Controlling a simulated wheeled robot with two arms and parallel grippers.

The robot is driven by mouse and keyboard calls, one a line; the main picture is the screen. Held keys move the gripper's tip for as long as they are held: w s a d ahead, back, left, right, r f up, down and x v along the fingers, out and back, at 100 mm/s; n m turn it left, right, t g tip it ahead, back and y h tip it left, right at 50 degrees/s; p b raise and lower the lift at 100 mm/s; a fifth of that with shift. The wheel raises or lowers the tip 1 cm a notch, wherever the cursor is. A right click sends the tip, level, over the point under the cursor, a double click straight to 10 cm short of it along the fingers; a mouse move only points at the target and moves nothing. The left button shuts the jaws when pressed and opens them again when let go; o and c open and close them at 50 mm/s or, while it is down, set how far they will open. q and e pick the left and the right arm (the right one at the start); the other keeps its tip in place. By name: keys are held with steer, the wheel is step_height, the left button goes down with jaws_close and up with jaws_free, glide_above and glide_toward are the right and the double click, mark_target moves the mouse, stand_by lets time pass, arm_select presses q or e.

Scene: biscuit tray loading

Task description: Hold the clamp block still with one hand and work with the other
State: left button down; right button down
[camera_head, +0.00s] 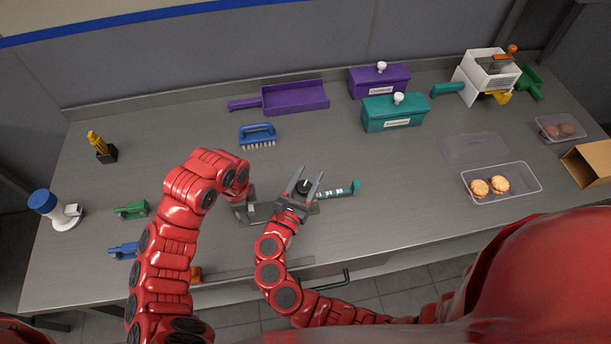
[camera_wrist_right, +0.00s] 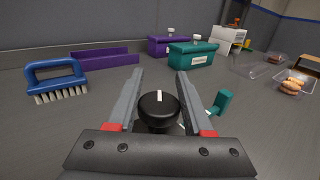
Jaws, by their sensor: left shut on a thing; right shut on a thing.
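The low grey clamp block (camera_head: 264,210) is on the table in the middle front, largely hidden by my arms. My left gripper (camera_head: 244,210) comes down at its left end and is shut on it; the contact is partly hidden. My right gripper (camera_head: 305,186) points away from me and is shut on a round black knob (camera_wrist_right: 158,109) with a white mark on top. The knob sits between its fingers. A teal-ended part with pale labels (camera_head: 337,192) sticks out to the right of the knob; its teal end (camera_wrist_right: 221,102) also shows in the right wrist view.
A blue brush (camera_head: 258,135), purple scoop tray (camera_head: 297,97), purple box (camera_head: 379,80) and teal box (camera_head: 393,112) stand behind. A clear tray with biscuits (camera_head: 523,184) is at right. A blue-topped white tool (camera_head: 57,209) and green clamp (camera_head: 131,210) are at left.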

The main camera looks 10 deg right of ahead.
steer(key=m+g+h, duration=0.2)
steer(key=d+m+g+h, duration=0.1)
steer(key=shift+s+f+h, duration=0.25)
steer(key=shift+s+h, duration=0.05)
steer(key=shift+s+m+g+h, duration=0.1)
steer(key=shift+m+g+h, duration=0.35)
steer(key=shift+g, duration=0.25)
steer(key=shift+s+d, duration=0.1)
steer(key=shift+d, duration=0.05)
steer(key=shift+c, duration=1.5)
jaws_free()
steer(key=shift+d, duration=0.15)
steer(key=shift+a, duration=0.2)
steer(key=shift+a, duration=0.15)
steer(key=v, duration=1.1)
steer(key=shift+s+r, duration=0.25)
steer(key=shift+s, duration=0.25)
